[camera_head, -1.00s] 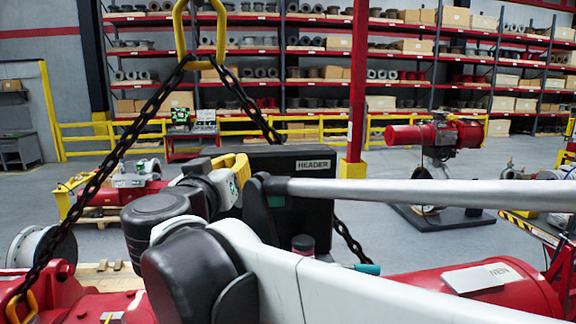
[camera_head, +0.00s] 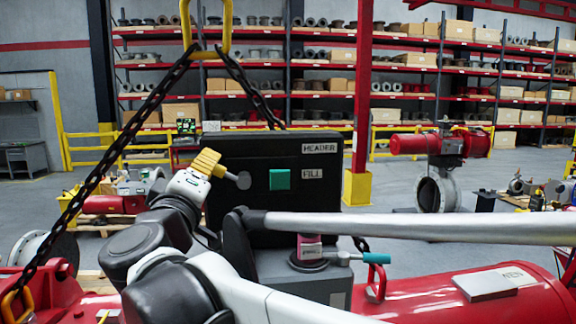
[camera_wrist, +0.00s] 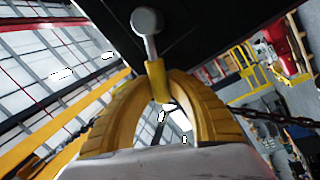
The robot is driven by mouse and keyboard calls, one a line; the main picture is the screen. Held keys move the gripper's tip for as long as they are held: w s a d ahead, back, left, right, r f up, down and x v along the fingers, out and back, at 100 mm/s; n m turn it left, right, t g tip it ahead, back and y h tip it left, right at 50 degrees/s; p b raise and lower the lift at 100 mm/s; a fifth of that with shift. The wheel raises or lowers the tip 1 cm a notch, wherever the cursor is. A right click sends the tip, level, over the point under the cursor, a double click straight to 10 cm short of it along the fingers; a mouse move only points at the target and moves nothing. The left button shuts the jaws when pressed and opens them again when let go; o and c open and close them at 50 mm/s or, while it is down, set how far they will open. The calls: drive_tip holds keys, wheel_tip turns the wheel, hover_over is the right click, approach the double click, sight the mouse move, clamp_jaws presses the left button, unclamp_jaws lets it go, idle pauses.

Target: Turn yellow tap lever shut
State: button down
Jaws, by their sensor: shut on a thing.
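The yellow tap lever (camera_wrist: 157,82) shows in the wrist view as a yellow sleeve on a grey stem, with a round grey end (camera_wrist: 146,22) against a black panel. The yellow fingers of my gripper (camera_wrist: 163,90) close around the sleeve from both sides. In the head view, my gripper (camera_head: 222,170) is at the left part of the black panel (camera_head: 250,150), beside the round grey end (camera_head: 243,180). The sleeve itself is hidden there by my yellow fingers.
The panel carries HEADER (camera_head: 320,148) and FILL (camera_head: 313,174) labels and a teal square (camera_head: 280,179). A teal-ended handle (camera_head: 376,258) and pink-topped fitting (camera_head: 310,247) stand below it. A chain (camera_head: 125,137) hangs left of my gripper. A red cylinder (camera_head: 520,283) lies right.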

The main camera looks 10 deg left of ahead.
drive_tip(key=shift+s+a+f+n+y+b, duration=0.15)
drive_tip(key=shift+f+n+y+b, duration=0.3)
drive_tip(key=shift+n, duration=0.65)
drive_tip(key=shift+w+a+f+n+y+b, duration=0.15)
drive_tip(key=shift+f+n+y+b, duration=0.2)
drive_tip(key=shift+f+n, duration=0.55)
drive_tip(key=shift+s+a+f+n+y+b, duration=0.15)
drive_tip(key=shift+f+n+y+b, duration=0.3)
drive_tip(key=shift+n, duration=0.85)
drive_tip(key=c, duration=1.3)
unclamp_jaws()
drive_tip(key=shift+s+r, duration=0.1)
drive_tip(key=v, duration=1.2)
